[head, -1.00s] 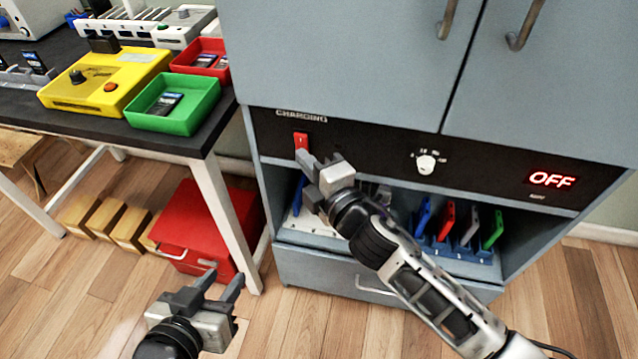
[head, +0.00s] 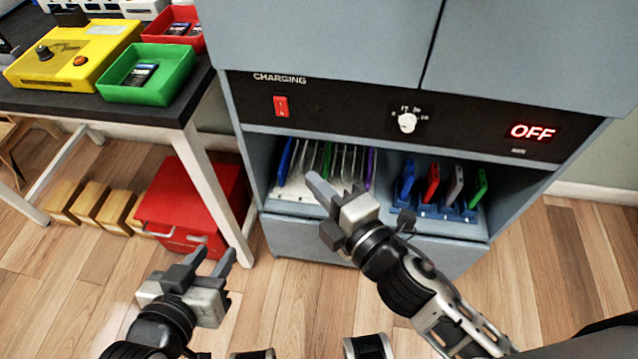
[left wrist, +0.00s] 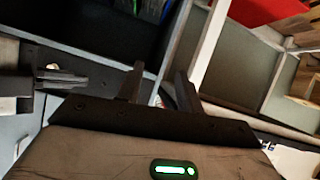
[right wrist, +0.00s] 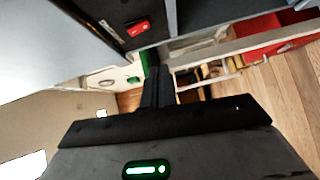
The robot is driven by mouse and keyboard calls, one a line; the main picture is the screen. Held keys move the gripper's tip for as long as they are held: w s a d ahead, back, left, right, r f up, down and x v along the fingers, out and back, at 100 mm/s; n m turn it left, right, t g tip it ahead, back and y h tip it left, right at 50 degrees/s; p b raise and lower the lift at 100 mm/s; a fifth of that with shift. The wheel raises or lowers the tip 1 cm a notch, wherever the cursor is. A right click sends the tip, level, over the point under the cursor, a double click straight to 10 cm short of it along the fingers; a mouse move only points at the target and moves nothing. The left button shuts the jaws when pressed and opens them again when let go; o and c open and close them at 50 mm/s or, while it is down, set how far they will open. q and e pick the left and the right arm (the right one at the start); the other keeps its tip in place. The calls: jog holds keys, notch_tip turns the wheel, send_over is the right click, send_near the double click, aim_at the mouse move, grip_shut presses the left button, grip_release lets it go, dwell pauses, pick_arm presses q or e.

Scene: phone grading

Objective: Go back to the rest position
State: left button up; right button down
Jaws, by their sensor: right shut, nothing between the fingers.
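My left gripper (head: 212,262) is at the lower left of the head view, above the wooden floor, with its two fingers apart and nothing between them. Its fingers also show spread in the left wrist view (left wrist: 160,85). My right gripper (head: 320,208) is in front of the charging cabinet (head: 350,258), before the open shelf, and holds nothing. In the right wrist view its fingers (right wrist: 158,82) are together. The red switch (head: 281,106) on the panel is clear of both grippers. The display (head: 532,131) reads OFF.
The shelf holds a white rack (head: 300,190) with several slim devices and a blue rack (head: 440,210) with several coloured phones. The table at left carries a yellow box (head: 75,55), a green tray (head: 148,78) and a red tray (head: 172,27). A red box (head: 190,205) stands beneath.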

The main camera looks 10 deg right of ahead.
pick_arm(q)
jog(key=shift+f, duration=0.1)
